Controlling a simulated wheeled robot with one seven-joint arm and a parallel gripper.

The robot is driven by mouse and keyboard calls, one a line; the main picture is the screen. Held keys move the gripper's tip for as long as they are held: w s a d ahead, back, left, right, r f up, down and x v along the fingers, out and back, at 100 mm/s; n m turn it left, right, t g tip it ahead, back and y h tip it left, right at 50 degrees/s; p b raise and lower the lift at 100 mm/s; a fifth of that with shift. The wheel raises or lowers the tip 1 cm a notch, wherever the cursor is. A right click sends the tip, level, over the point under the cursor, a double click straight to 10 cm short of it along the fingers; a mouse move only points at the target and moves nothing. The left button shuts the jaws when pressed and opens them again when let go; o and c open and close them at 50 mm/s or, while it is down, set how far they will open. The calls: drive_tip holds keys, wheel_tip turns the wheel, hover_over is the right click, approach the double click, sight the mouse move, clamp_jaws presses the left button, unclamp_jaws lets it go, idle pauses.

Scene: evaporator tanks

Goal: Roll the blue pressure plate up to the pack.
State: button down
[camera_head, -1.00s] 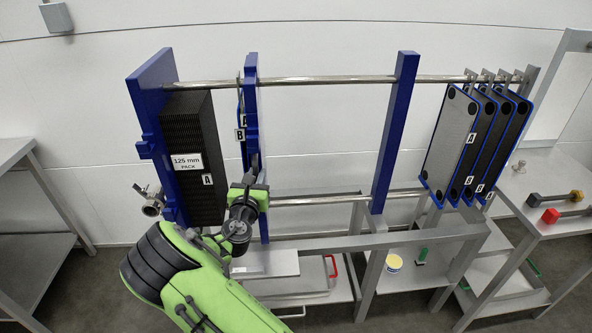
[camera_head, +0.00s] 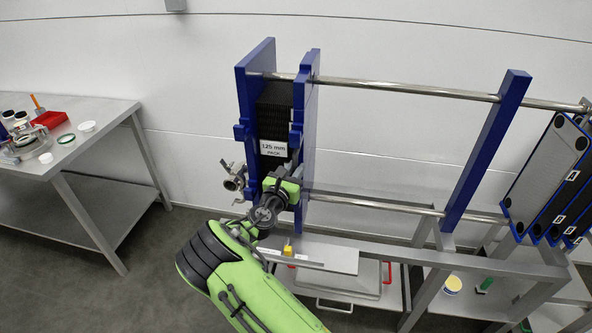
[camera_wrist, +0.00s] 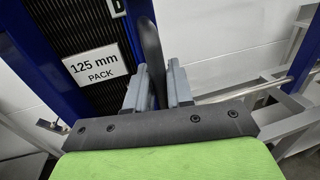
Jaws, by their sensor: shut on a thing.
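The blue pressure plate (camera_head: 309,110) hangs upright from the top rail, right beside the black pack (camera_head: 273,110) with its "125 mm PACK" label. No clear gap shows between them in the head view; I cannot tell if they touch firmly. The fixed blue plate (camera_head: 254,90) stands on the pack's other side. My gripper (camera_head: 287,188) is low at the pressure plate's near edge. In the wrist view my gripper (camera_wrist: 151,88) is shut on a dark curved handle (camera_wrist: 151,50), beside the plate's blue edge. The pack label (camera_wrist: 93,68) is left of the fingers.
A blue upright (camera_head: 488,150) crosses the steel rails (camera_head: 400,89) to the right. Several blue-edged plates (camera_head: 545,170) hang at the far right. A steel table (camera_head: 95,115) with small items stands left. The rails between pressure plate and upright are clear.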

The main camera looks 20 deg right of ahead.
drive_tip(key=c, duration=1.2)
unclamp_jaws()
drive_tip(key=shift+w+a+f, duration=0.1)
drive_tip(key=shift+w+a, duration=0.05)
drive_tip(key=shift+o, duration=0.2)
drive_tip(key=v, duration=1.5)
drive_tip(key=shift+s+a+b, duration=0.25)
drive_tip(key=shift+s+b, duration=0.05)
drive_tip(key=shift+b, duration=0.05)
drive_tip(key=shift+d, duration=0.1)
